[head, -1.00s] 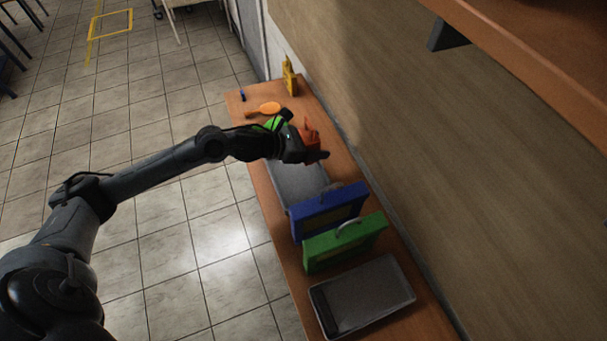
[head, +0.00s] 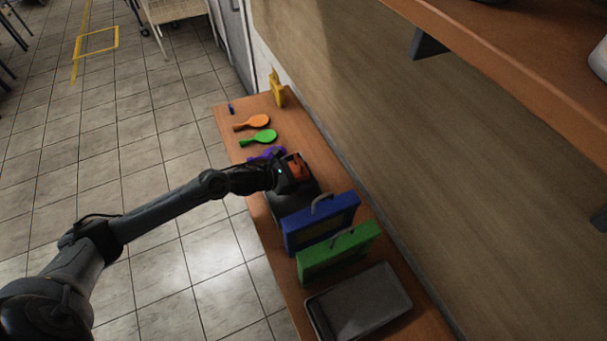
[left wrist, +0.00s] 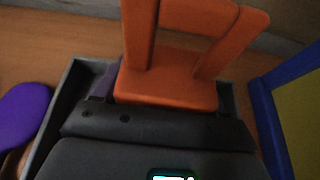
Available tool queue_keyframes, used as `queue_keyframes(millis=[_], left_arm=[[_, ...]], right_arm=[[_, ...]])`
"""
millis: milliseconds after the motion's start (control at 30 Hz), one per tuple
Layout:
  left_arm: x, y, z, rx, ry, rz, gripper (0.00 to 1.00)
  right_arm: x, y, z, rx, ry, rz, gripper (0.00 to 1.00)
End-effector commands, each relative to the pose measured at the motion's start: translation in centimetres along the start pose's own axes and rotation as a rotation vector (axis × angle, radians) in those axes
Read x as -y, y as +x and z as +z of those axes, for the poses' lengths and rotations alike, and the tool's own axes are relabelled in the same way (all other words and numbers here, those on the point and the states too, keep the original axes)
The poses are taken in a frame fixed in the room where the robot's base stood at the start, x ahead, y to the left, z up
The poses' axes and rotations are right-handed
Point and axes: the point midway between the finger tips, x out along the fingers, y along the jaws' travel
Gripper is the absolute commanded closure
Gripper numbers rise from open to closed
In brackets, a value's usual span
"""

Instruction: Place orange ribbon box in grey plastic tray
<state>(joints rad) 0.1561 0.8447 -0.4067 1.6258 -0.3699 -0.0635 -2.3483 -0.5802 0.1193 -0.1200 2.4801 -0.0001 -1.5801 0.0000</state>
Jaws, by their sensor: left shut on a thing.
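The orange ribbon box (head: 298,166) is held in my left gripper (head: 291,173), which is shut on it at the far end of my reaching arm. In the left wrist view the orange ribbon box (left wrist: 165,85) shows large, with upright orange parts. The grey plastic tray (head: 281,207) lies beneath my left gripper and is partly hidden by it. In the left wrist view the tray's rim (left wrist: 62,105) shows around the box's sides. I cannot tell whether the box touches the tray floor. My right gripper is not in view.
A blue case (head: 320,222) and a green case (head: 338,253) stand just in front of the tray, with another grey tray (head: 360,302) nearer. A yellow case (head: 277,90) stands at the far end.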

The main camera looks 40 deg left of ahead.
Motion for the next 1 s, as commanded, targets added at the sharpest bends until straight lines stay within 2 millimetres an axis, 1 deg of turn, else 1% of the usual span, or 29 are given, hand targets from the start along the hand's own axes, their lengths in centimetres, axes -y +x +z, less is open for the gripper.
queue_keyframes(millis=[267,300,433,467,733,867,933,1000], left_arm=[[-0.1,0.2,-0.3,0.001,0.001,0.001,0.64],[0.0,0.1,-0.3,0.001,0.001,0.001,0.27],[0.0,0.1,-0.2,0.000,0.001,0.000,0.07],[0.0,0.1,-0.2,0.000,0.000,0.000,0.04],[0.0,0.1,-0.2,0.000,0.000,0.000,0.04],[0.0,-0.1,0.2,0.000,0.000,0.000,0.04],[-0.1,-0.6,-0.1,-0.003,0.001,0.001,0.04],[-0.1,-1.5,-0.1,-0.003,0.003,0.001,0.04]], right_arm=[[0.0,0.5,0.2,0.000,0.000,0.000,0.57],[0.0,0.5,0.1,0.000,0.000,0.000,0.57],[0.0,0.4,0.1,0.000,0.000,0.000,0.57],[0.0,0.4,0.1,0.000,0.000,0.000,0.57],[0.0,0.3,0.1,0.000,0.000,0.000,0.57],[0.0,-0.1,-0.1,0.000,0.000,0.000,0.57],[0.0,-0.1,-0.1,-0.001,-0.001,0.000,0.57],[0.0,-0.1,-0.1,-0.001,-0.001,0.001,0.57]])
